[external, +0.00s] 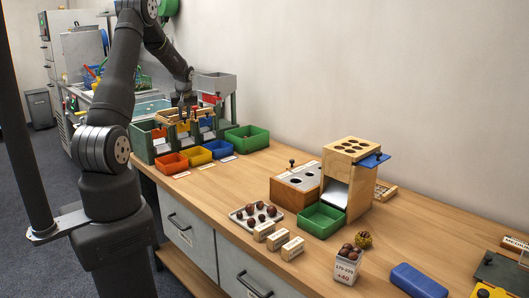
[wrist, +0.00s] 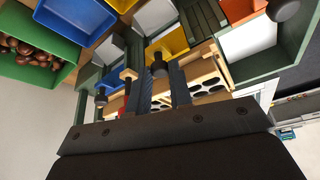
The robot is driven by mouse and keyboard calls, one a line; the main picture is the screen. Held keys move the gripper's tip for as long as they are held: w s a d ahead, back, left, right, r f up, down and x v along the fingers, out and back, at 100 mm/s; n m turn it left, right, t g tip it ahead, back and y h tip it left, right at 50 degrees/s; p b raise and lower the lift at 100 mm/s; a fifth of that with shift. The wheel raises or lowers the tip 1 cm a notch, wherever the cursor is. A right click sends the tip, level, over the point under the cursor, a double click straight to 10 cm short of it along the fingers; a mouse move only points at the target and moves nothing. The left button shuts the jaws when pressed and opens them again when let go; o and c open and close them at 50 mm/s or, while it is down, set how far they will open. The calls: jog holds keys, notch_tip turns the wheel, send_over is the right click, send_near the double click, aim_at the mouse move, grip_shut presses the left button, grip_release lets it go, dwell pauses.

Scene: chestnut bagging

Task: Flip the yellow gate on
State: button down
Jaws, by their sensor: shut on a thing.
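The yellow gate (external: 183,127) is the middle coloured panel of the green sorter, between the orange and blue panels. In the wrist view the yellow gate (wrist: 168,40) lies just beyond my fingers, with a dark round knob (wrist: 160,68) on a pale stem in front of it. My gripper (external: 183,101) is over the sorter's wooden top. In the wrist view my gripper (wrist: 161,82) has its two dark fingers on either side of that knob, shut on it. The fingers hide the lower part of the handle.
A wooden rack (wrist: 208,86) with holes lies close behind the fingers. Orange (external: 171,164), yellow (external: 196,156) and blue (external: 219,149) bins stand in front of the sorter.

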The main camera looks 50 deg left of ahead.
jog(key=shift+r, duration=0.25)
jog(key=c, duration=1.6)
grip_release()
jog(key=shift+o, duration=0.2)
jog(key=shift+r, duration=0.1)
jog(key=v, duration=1.7)
jog(key=shift+d, duration=0.2)
jog(key=shift+s, duration=0.1)
jog(key=x, duration=1.8)
jog(key=shift+o, duration=0.4)
